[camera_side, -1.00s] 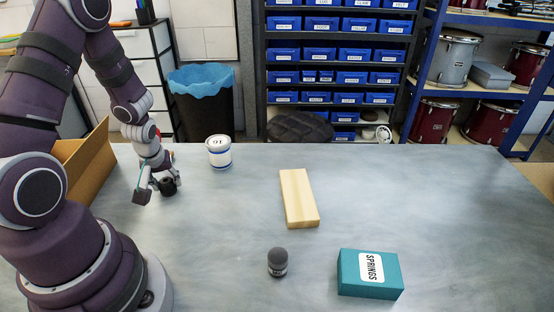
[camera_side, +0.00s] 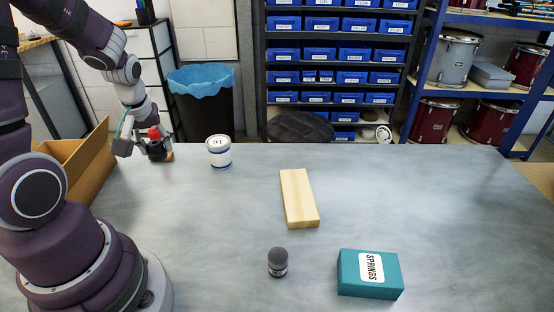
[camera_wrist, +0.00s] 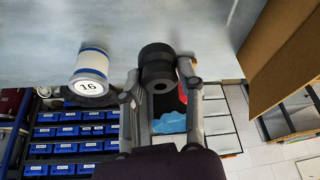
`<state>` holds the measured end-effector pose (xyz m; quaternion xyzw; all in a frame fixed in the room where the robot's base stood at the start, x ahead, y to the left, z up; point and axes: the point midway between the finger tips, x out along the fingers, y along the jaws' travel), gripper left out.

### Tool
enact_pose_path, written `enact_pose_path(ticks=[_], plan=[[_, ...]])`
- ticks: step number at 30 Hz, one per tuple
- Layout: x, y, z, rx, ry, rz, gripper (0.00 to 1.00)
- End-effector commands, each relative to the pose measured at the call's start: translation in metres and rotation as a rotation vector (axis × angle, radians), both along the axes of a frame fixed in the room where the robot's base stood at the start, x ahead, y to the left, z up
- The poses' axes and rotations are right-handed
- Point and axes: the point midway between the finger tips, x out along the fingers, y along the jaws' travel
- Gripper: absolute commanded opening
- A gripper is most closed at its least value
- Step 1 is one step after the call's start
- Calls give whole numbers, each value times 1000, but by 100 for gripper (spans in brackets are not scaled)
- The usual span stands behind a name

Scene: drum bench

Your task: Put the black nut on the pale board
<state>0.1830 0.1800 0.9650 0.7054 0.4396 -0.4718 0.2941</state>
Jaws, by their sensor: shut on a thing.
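My gripper (camera_wrist: 160,95) is shut on the black nut (camera_wrist: 161,76), a dark round piece with a hole facing the wrist camera. The pale board (camera_side: 299,199) lies flat and bare mid-bench, well to the right of my gripper. It is not visible in the wrist view.
A red-topped thing (camera_side: 154,132), partly hidden, is close behind my gripper. A white tub (camera_side: 219,152) stands to its right, a cardboard box (camera_side: 88,163) to its left. A grey-capped jar (camera_side: 277,262) and teal springs box (camera_side: 369,273) are in front. Bench around the board is clear.

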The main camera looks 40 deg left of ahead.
Motion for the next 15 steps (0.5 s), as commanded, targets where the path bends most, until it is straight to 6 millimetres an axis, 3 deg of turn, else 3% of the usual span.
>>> enact_pose_path(ticks=[4,8,11,15], plan=[[27,-12,6,-12,0,-145,10],[72,-39,7,-28,4,-404,10],[108,-71,7,-34,6,-650,10],[151,-131,8,-31,5,-1034,10]])
